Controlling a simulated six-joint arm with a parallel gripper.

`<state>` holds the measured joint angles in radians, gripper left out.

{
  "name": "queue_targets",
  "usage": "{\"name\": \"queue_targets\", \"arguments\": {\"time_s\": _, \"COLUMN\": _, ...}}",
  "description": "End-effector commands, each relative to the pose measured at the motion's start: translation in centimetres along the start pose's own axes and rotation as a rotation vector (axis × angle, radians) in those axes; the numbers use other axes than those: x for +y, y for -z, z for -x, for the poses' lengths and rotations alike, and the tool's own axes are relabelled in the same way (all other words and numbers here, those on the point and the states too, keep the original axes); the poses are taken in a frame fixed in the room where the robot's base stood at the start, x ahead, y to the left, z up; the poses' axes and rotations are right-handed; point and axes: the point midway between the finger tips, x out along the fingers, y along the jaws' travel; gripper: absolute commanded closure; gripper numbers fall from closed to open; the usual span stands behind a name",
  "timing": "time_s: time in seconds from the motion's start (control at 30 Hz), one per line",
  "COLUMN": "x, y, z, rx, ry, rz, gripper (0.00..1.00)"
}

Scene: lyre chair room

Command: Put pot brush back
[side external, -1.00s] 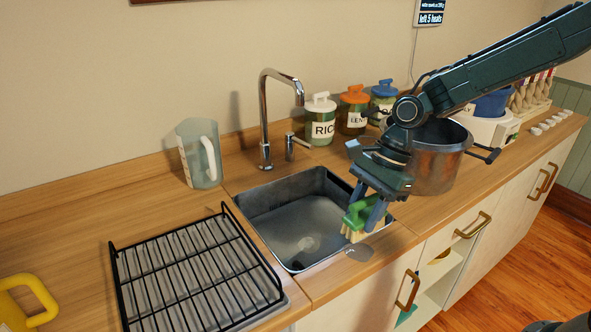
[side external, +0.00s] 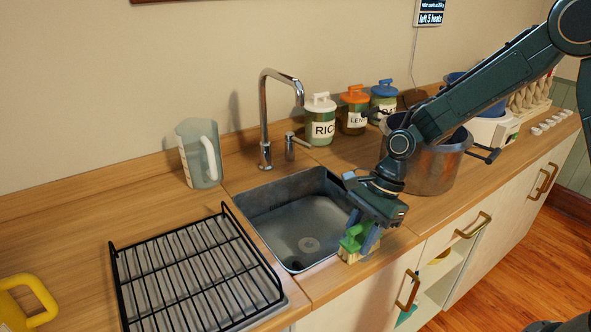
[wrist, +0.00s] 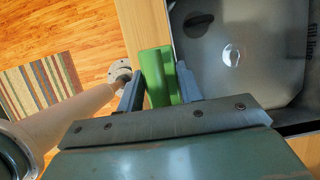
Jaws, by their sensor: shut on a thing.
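The pot brush (side external: 351,243) has a green body and pale bristles facing down. In the side view it is upright at the counter strip by the sink's front right corner. My gripper (side external: 362,236) is shut on its green part from above. The bristles are at or very near the counter; I cannot tell whether they touch. In the wrist view the green brush (wrist: 157,76) sits between the two fingers of my gripper (wrist: 159,84).
The sink (side external: 290,225) is just left of the brush and empty-looking. A steel pot (side external: 432,168) stands close behind my gripper. A black wire rack (side external: 195,270) is left of the sink. A tap (side external: 264,120) and labelled jars (side external: 320,120) stand at the back.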

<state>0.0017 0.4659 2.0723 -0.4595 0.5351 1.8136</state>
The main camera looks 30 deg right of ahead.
Motion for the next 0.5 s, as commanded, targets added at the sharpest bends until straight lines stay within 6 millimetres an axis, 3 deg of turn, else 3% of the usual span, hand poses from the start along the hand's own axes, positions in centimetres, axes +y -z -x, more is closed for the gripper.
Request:
{"name": "queue_targets", "arguments": {"time_s": 0.33, "x": 0.0, "y": 0.1, "z": -0.27, "rx": 0.0, "ry": 0.0, "rz": 0.0, "gripper": 0.89}}
{"name": "queue_targets", "arguments": {"time_s": 0.37, "x": 0.0, "y": 0.09, "z": -0.24, "rx": 0.0, "ry": 0.0, "rz": 0.0, "gripper": 0.58}}
{"name": "queue_targets", "arguments": {"time_s": 0.43, "x": 0.01, "y": 0.09, "z": -0.23, "rx": 0.0, "ry": 0.0, "rz": 0.0, "gripper": 0.45}}
{"name": "queue_targets", "arguments": {"time_s": 0.5, "x": 0.01, "y": 0.09, "z": -0.23, "rx": 0.0, "ry": 0.0, "rz": 0.0, "gripper": 0.42}}
